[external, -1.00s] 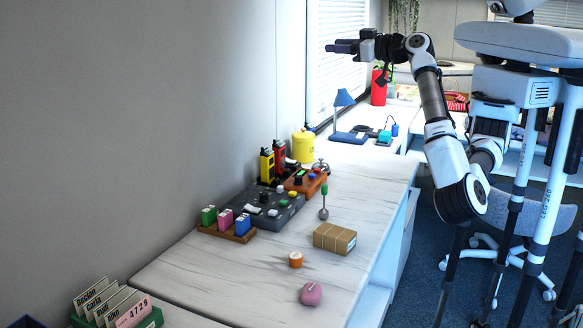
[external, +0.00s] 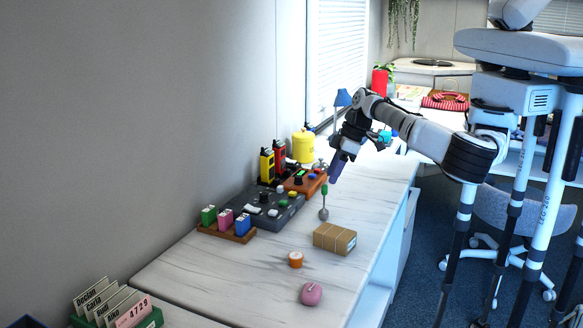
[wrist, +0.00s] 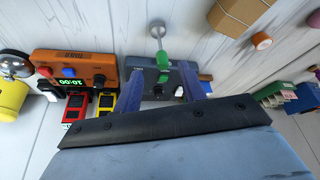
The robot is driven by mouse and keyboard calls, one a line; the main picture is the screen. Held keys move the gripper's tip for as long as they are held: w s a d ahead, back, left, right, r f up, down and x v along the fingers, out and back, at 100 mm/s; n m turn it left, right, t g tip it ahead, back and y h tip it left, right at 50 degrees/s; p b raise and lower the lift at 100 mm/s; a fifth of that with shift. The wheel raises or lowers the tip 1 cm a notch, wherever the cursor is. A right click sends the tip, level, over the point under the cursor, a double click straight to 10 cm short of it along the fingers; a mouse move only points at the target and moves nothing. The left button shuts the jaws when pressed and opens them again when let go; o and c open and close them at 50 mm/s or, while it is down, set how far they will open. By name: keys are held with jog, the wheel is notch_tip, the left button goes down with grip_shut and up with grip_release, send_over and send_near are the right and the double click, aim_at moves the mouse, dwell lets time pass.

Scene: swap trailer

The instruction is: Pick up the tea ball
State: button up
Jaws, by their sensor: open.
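The tea ball (external: 324,213), a silver ball with a green-tipped handle, lies on the white marbled counter (external: 290,245) between the control boxes and a cardboard box. It also shows in the wrist view (wrist: 157,29), at the top middle, beyond my fingertips. My gripper (external: 335,180) points down just above and behind the handle's green end. In the wrist view the two blue fingers (wrist: 160,82) are apart, with nothing between them.
A dark grey control box (external: 268,209) and an orange one (external: 306,183) stand close on the left. The cardboard box (external: 334,238) lies in front. An orange-capped jar (external: 296,259) and a pink mouse-like object (external: 311,294) sit nearer the front edge.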

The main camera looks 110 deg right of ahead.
aim_at(325, 187)
jog(key=shift+w+p+x, duration=0.15)
jog(key=shift+p+x, duration=0.05)
jog(key=shift+x, duration=1.25)
jog(key=shift+w+p+x, duration=0.1)
jog(key=shift+p+x, duration=0.05)
jog(key=shift+x, duration=1.3)
jog(key=shift+a+r, duration=0.1)
jog(key=shift+r, duration=0.05)
jog(key=shift+c, duration=0.4)
grip_shut()
